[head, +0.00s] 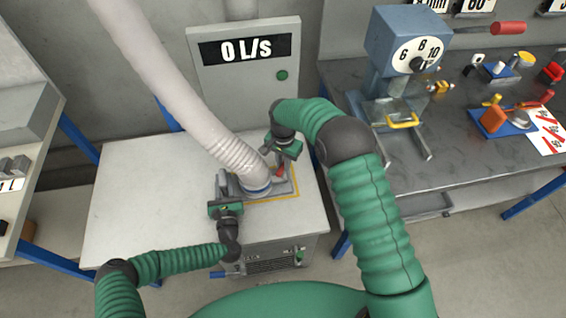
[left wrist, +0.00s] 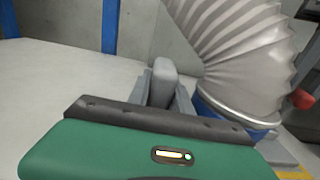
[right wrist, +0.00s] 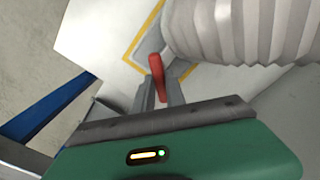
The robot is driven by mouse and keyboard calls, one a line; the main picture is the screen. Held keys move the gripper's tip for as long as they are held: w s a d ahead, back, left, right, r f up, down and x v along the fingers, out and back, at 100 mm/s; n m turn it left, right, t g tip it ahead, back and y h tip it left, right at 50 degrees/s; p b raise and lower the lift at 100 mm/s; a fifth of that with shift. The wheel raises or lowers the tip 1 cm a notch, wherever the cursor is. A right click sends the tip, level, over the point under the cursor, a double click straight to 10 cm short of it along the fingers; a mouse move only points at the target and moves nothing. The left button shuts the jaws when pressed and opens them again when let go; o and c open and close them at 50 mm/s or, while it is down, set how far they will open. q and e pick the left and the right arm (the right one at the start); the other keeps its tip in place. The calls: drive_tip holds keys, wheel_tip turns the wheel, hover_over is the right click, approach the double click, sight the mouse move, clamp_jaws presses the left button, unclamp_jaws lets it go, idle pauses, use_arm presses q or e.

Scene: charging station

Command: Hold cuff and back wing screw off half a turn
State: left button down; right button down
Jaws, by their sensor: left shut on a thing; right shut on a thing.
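The ribbed pale hose (head: 185,105) comes down to a cuff with a blue band (head: 257,190) on the station's worktop. The blue band also shows in the left wrist view (left wrist: 235,113). My left gripper (head: 223,183) is left of the cuff, shut on an upright grey grip (left wrist: 164,82) beside the band. The red wing screw (head: 279,173) is at the cuff's right side. My right gripper (right wrist: 163,92) is shut on the red wing screw (right wrist: 157,76), whose upper end shows between the fingers. The screw's thread is hidden.
A grey panel (head: 240,90) behind reads "0 L/s" and has a green button (head: 282,75). A yellow line (head: 290,196) borders the cuff's plate. The worktop's left part (head: 130,190) is clear. A dark bench (head: 440,150) with a blue dial press (head: 403,45) stands right.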

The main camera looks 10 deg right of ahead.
drive_tip(key=n, duration=0.4)
drive_tip(key=shift+n, duration=0.3)
drive_tip(key=n, duration=0.3)
drive_tip(key=shift+a+n, duration=0.1)
drive_tip(key=shift+n, duration=0.2)
drive_tip(key=n, duration=0.4)
drive_tip(key=shift+w+n, duration=0.1)
drive_tip(key=shift+n, duration=2.1)
drive_tip(key=c, duration=1.4)
unclamp_jaws()
drive_tip(key=shift+o, duration=0.2)
